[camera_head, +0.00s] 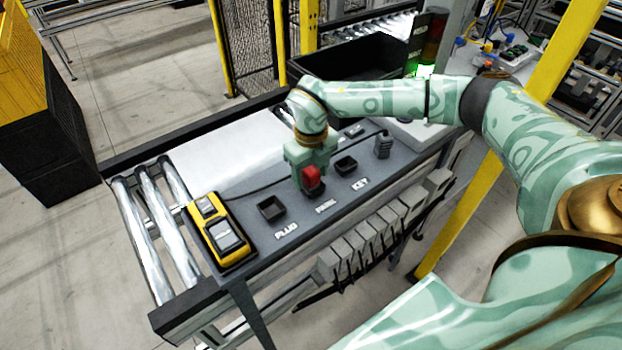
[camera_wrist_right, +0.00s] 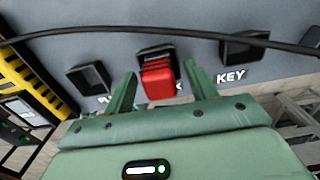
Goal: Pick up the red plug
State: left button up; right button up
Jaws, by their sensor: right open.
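The red plug (camera_head: 312,177) sits upright at the middle socket, the one marked PARK, on the grey fixture panel (camera_head: 245,231). In the right wrist view the red plug (camera_wrist_right: 158,80) shows between the two fingers. My right gripper (camera_wrist_right: 155,85) is open, with one finger on each side of the plug and a visible gap to each. In the head view the right gripper (camera_head: 311,165) is over the plug from behind, and its fingertips are partly hidden. My left gripper is not in view.
An empty socket (camera_head: 271,208) marked PLUG lies left of the plug, and another socket (camera_head: 346,166) marked KEY lies right. A black cable (camera_wrist_right: 200,32) runs across the panel behind the plug. A yellow handheld device (camera_head: 221,233) stands at the left end. A black bin (camera_head: 352,62) stands behind.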

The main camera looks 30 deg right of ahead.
jog(key=c, duration=1.1)
jog(key=shift+r, duration=0.1)
